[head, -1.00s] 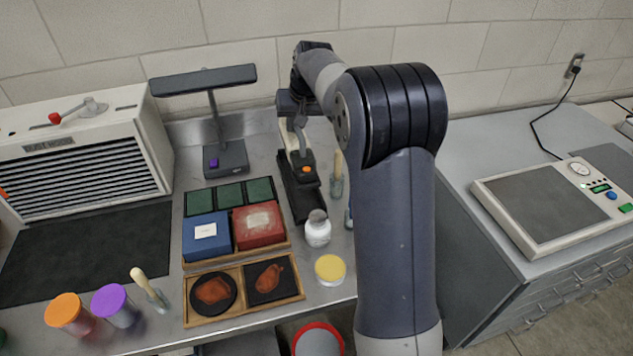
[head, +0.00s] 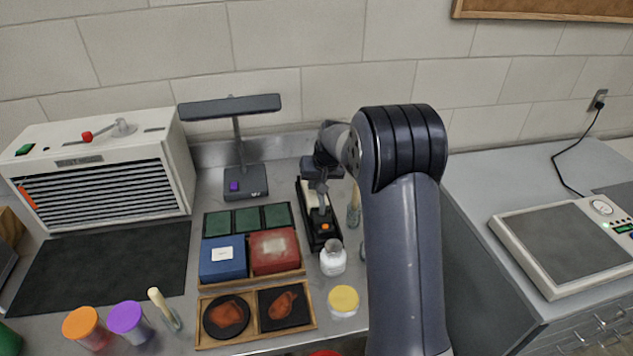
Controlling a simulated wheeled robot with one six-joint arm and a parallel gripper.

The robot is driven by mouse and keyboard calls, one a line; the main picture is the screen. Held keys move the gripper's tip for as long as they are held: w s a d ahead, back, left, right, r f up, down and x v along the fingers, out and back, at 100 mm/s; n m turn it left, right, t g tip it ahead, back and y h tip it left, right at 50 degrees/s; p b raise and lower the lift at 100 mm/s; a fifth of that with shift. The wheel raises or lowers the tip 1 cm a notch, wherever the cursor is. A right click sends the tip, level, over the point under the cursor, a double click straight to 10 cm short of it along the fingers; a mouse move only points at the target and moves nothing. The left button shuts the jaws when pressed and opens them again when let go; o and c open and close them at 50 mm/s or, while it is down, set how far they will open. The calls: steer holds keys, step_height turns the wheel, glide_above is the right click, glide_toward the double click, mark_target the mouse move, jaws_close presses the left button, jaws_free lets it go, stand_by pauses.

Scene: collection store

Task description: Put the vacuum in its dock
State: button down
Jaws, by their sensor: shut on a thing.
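The vacuum (head: 324,226) is a small dark handheld tool with an orange button and a pale part behind it. It lies along the long black dock (head: 302,204), which sits on the bench to the right of the green-lined tray. The vacuum looks in or just over the dock; I cannot tell whether it is fully seated. My gripper (head: 321,186) is at the vacuum's upper side, pointing down, and is shut on it. The arm and wrist hide part of the gripper and the dock's far end.
A white jar (head: 333,260), a yellow-lidded tub (head: 343,300) and a brush in a glass (head: 354,208) stand close by. Red (head: 274,252) and blue (head: 222,260) boxes sit to the left. A lamp (head: 246,182) stands behind them. The right bench holds a flat device (head: 560,245).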

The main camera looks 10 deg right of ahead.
steer(key=c, duration=1.9)
jaws_free()
steer(key=shift+f, duration=0.15)
steer(key=o, duration=0.5)
steer(key=shift+r, duration=0.3)
steer(key=b+v, duration=0.2)
steer(key=v, duration=0.9)
steer(key=shift+s+r, duration=0.15)
steer(key=shift+r, duration=0.25)
